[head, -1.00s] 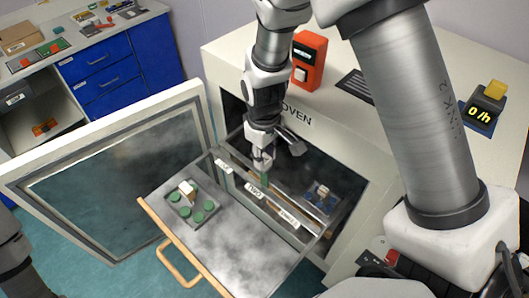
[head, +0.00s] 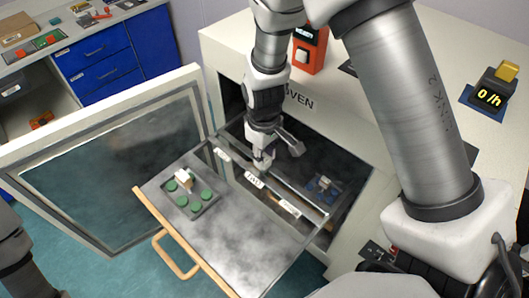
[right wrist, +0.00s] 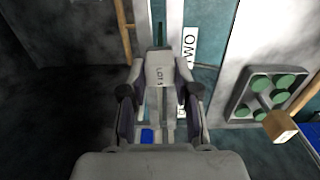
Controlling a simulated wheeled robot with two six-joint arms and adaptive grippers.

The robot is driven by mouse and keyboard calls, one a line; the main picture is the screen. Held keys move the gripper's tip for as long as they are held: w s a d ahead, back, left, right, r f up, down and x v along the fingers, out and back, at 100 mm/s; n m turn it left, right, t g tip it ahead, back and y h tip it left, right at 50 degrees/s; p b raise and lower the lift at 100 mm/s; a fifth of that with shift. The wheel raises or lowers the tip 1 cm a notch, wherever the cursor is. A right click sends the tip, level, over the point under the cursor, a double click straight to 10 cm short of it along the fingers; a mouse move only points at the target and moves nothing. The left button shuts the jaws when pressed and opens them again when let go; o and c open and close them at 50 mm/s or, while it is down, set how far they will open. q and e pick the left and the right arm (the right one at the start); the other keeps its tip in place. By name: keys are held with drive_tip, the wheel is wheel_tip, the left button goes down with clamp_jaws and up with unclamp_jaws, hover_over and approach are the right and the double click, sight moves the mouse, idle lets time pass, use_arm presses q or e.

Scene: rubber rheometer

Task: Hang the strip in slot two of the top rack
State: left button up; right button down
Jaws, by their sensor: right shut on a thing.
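My right gripper (head: 262,160) reaches into the open oven at the top rack (head: 236,166), above the middle label, "TWO" (head: 254,180). It is shut on the strip, of which a little green (head: 258,166) shows below the fingertips. In the right wrist view the strip's pale tag (right wrist: 160,72), marked "LOT", sits between the fingers (right wrist: 158,105), beside the "TWO" label (right wrist: 190,42). The strip's lower part is hidden, and I cannot tell whether it touches the rack. My left gripper is out of view.
The oven door (head: 110,165) stands open at the left. A pulled-out metal shelf (head: 230,236) with a wooden handle carries a tray (head: 212,200) of green discs and a small block. A blue item (head: 320,187) sits inside the oven. A display (head: 490,97) stands on top.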

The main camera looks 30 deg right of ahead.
drive_tip(key=shift+f+b, duration=0.5)
drive_tip(key=shift+f, duration=0.4)
drive_tip(key=c, duration=0.8)
unclamp_jaws()
drive_tip(key=shift+r, duration=0.1)
drive_tip(key=shift+o, duration=0.2)
drive_tip(key=shift+r, duration=0.1)
wheel_tip(320, 180, up, 6)
drive_tip(key=p, duration=0.6)
